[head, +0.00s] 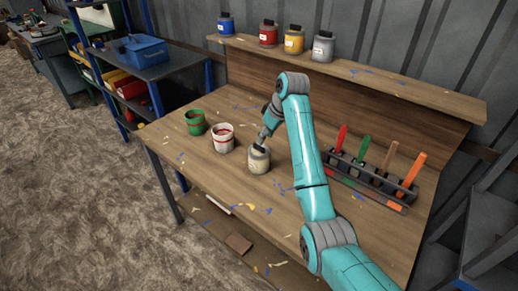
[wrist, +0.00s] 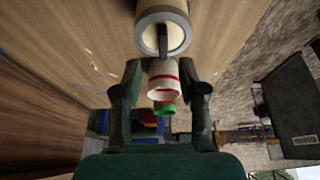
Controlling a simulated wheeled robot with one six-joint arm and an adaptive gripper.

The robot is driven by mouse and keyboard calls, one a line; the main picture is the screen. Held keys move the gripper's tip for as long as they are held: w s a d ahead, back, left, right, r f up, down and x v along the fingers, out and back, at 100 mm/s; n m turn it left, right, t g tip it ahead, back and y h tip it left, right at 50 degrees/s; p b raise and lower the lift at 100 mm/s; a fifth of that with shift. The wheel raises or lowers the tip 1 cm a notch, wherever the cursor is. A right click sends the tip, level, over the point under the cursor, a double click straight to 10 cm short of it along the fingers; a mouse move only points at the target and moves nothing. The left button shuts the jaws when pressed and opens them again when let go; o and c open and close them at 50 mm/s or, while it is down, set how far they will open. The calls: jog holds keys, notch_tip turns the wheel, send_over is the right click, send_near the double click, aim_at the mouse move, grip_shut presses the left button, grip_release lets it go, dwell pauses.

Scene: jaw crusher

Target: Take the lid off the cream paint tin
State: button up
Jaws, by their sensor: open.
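The cream paint tin (head: 259,162) stands upright near the front of the wooden bench, rightmost of three tins in a row. Its top is partly covered by my gripper (head: 262,142) in the head view, so the lid is hard to make out. In the wrist view the cream tin (wrist: 163,12) is at the top edge, its round end facing the camera. My gripper (wrist: 162,70) is open, with its two fingers apart below the tin in that picture. Nothing shows held between them. I cannot tell whether a finger touches the tin.
A white tin with red (head: 223,138) and a green tin (head: 195,122) stand left of the cream tin. A rack of coloured-handled tools (head: 368,178) lies to the right. Several jars line the raised shelf (head: 350,68) behind. The bench front is mostly clear.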

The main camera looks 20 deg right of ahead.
aim_at(259, 146)
jog(key=shift+x, duration=2.9)
jog(key=shift+s+a, duration=0.15)
jog(key=shift+c, duration=0.3)
grip_shut()
